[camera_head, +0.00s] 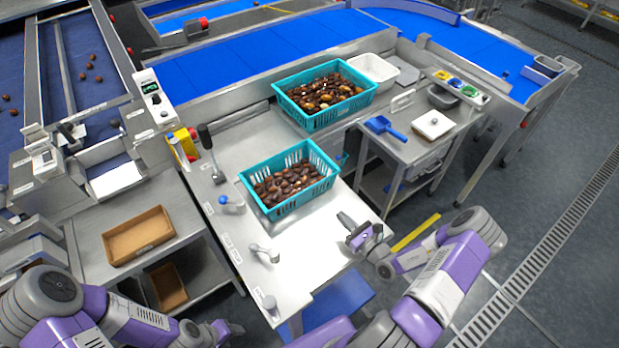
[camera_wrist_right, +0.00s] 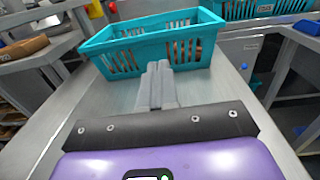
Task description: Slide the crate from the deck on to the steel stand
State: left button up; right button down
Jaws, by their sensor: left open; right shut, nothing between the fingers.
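A teal slatted crate (camera_head: 277,209) filled with brown dates sits on the pale steel deck (camera_head: 310,262). It also shows in the right wrist view (camera_wrist_right: 120,48). My right gripper (camera_head: 346,219) is shut and empty, low over the deck. Its fingers (camera_wrist_right: 158,72) point at the crate's near wall; the head view shows a gap. My left gripper (camera_head: 224,328) is open at the bottom edge, off the deck's near left side, away from the crate. A steel stand (camera_head: 393,146), bearing a blue scoop, is right of the deck; I cannot tell whether it is the task's stand.
A second teal crate of dates (camera_head: 312,122) stands behind the first. The blue scoop (camera_head: 384,127) and a white-topped box (camera_head: 433,125) lie on the stand. Small knobs (camera_head: 265,252) line the deck's left edge. A brown tray (camera_head: 138,235) is at left.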

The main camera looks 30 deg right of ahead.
aim_at(313, 186)
jog(key=w, duration=0.4)
jog(key=w+a, duration=0.1)
jog(key=w, duration=0.3)
jog(key=w+a, duration=0.1)
jog(key=w, duration=0.4)
jog(key=shift+w+a+r, duration=0.1)
jog(key=shift+a, duration=0.15)
jog(key=shift+w, duration=0.1)
